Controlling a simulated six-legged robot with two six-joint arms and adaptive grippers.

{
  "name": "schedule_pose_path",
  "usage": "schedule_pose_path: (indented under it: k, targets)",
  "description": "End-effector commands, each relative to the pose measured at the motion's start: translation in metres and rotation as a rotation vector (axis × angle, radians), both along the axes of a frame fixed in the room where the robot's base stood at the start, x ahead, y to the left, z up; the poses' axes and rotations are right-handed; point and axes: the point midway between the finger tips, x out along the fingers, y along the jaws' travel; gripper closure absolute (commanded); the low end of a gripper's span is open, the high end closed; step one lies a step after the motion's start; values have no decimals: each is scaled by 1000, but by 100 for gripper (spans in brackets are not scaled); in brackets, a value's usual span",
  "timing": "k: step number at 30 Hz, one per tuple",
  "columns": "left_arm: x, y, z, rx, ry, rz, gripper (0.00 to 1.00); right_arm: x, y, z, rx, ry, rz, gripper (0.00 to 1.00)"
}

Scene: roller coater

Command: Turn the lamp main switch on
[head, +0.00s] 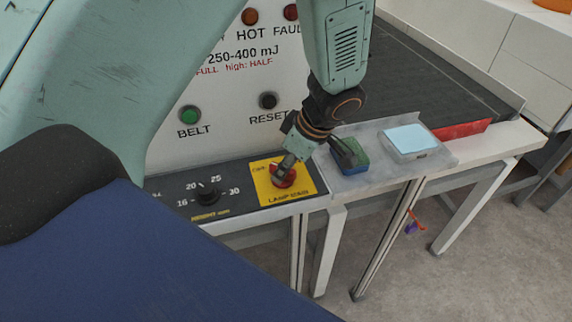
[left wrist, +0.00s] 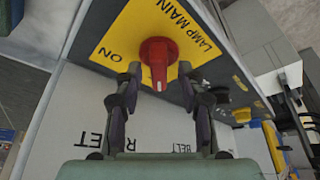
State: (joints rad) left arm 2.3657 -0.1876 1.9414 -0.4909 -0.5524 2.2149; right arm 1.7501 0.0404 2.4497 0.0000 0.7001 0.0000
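The lamp main switch is a red rotary knob (head: 284,180) on a yellow plate (head: 306,186) labelled LAMP MAIN, at the right end of the dark control strip. My left gripper (head: 300,163) is right at the knob and partly covers it in the head view. In the left wrist view the knob (left wrist: 158,58) sits between the two fingertips of my left gripper (left wrist: 160,74). The fingers are spread, with a gap visible on each side of the knob's handle. The handle points toward the gripper, away from the ON mark (left wrist: 108,54) at its left. My right gripper is not in view.
A black dial (head: 207,194) is left of the yellow plate. A green BELT button (head: 190,116) and a dark RESET button (head: 268,100) are on the panel above. A green and blue block (head: 350,160) and a light blue pad (head: 410,139) lie on the ledge at right.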

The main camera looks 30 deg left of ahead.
Motion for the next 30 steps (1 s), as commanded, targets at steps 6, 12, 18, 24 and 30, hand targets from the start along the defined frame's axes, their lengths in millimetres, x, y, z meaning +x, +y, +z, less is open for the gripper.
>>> schedule_pose_path:
  k: [6, 12, 18, 24, 30]
  targets:
    - [1, -1, 1, 0, 1, 0, 62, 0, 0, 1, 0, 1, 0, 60]
    - [1, -2, 1, 0, 0, -1, 79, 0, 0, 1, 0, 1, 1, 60]
    - [2, -1, 1, -1, -2, -2, 96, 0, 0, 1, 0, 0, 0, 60]
    - [1, 0, 1, 0, -1, -1, 100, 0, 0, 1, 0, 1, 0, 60]
    - [1, 1, 1, 2, 1, -5, 100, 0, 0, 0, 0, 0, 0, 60]
